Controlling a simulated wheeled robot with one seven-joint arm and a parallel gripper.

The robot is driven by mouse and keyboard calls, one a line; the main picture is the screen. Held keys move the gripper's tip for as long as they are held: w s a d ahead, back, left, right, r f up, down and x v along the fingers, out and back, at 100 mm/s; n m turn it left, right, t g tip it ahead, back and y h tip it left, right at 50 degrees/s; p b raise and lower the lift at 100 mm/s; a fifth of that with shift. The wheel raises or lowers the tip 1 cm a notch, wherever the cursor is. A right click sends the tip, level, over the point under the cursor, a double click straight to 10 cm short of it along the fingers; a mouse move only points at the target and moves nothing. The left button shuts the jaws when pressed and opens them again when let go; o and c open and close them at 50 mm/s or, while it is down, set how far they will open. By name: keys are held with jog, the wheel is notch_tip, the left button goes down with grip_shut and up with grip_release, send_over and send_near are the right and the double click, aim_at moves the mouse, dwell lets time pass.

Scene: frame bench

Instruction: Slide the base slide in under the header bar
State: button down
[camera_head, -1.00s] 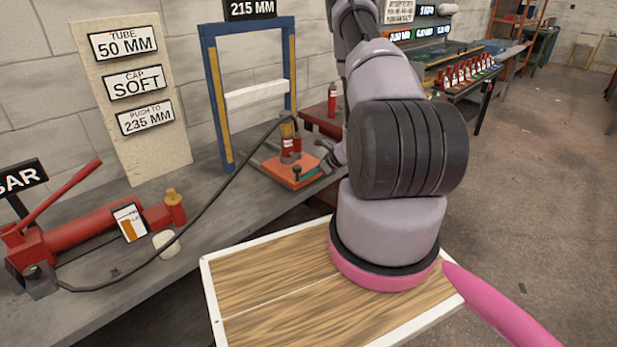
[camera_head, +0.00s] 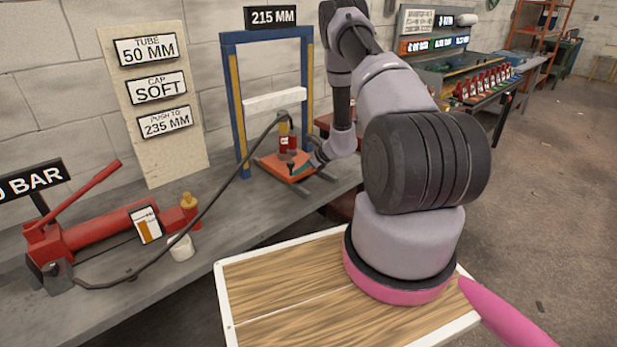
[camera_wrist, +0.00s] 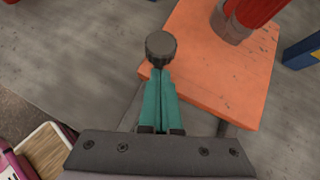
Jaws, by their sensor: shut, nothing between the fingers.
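The base slide is an orange plate (camera_head: 272,166) with a black knob (camera_wrist: 161,47) at its near edge and a red cylinder (camera_head: 282,144) with a yellowish top standing on it. It also shows in the wrist view (camera_wrist: 222,72). The white header bar (camera_head: 272,100) spans the blue frame (camera_head: 240,110) above. The cylinder appears below the bar's right half; I cannot tell whether it is straight under it. My gripper (camera_wrist: 160,73) is shut and empty, its teal fingers against or very close to the knob's near side. Its tips are small in the head view.
A black hose runs from the red hand pump (camera_head: 95,232) on the left to the cylinder. A white cup (camera_head: 181,248) stands beside the pump. A sign board (camera_head: 180,145) leans on the wall. The grey bench (camera_head: 215,210) is clear before the frame.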

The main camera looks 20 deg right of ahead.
aim_at(282, 169)
jog(key=w, duration=0.1)
jog(key=w+a, duration=0.1)
jog(key=w, duration=0.2)
jog(key=shift+w+a, duration=0.3)
jog(key=shift+a, duration=0.1)
jog(key=shift+w+a+r, duration=0.1)
jog(key=shift+w, duration=0.25)
jog(key=shift+a, duration=0.15)
